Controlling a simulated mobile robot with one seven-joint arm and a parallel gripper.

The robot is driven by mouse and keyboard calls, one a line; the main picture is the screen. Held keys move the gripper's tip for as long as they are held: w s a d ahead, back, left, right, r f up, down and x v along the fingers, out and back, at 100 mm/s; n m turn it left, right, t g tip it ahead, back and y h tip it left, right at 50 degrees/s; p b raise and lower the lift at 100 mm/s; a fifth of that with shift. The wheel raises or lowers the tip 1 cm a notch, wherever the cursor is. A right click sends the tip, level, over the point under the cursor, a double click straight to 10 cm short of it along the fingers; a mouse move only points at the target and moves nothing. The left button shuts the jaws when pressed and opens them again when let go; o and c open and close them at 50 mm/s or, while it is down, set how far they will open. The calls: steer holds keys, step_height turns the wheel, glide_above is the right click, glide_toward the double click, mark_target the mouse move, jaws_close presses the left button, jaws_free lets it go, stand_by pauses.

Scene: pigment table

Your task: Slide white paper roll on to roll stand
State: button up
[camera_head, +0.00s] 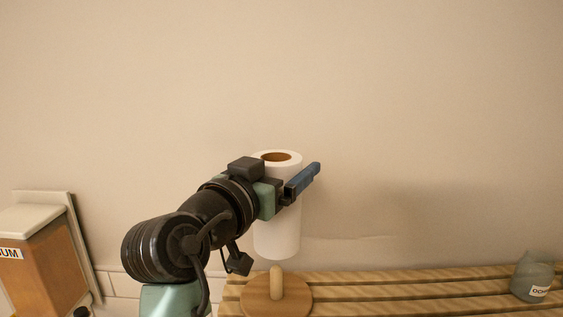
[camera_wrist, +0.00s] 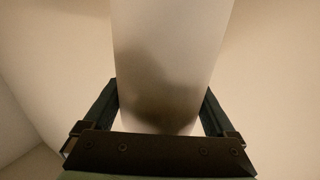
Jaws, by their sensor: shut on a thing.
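The white paper roll (camera_head: 277,232) is upright in the head view, with its brown core hole showing at the top. My gripper (camera_head: 291,186) is shut on the roll's upper part. In the wrist view the roll (camera_wrist: 172,50) stands between the two fingers of my gripper (camera_wrist: 163,112). The wooden roll stand (camera_head: 262,297), a round base with a short rounded peg, is on the slatted surface below the roll. The roll's lower end appears just above the peg tip in the head view, apart from it. Whether the core lines up with the peg in depth cannot be told.
The slatted wooden shelf (camera_head: 420,284) runs along the wall, with free room right of the stand. A grey-green jar (camera_head: 533,274) with a label stands at the far right. A brown box-like container (camera_head: 38,268) with a pale lid stands at the left.

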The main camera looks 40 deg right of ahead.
step_height(320, 180, down, 3)
steer(key=shift+s+r+b, duration=0.1)
steer(key=shift+r+b, duration=0.1)
steer(key=shift+b, duration=0.65)
steer(key=shift+f+b, duration=2.3)
steer(key=shift+f, duration=1)
steer(key=o, duration=1.1)
steer(key=shift+s+a+f+b, duration=0.1)
steer(key=shift+s+a+b, duration=0.1)
steer(key=shift+a+b, duration=0.3)
steer(key=b+v, duration=0.4)
steer(key=v, duration=0.8)
steer(key=shift+s, duration=0.1)
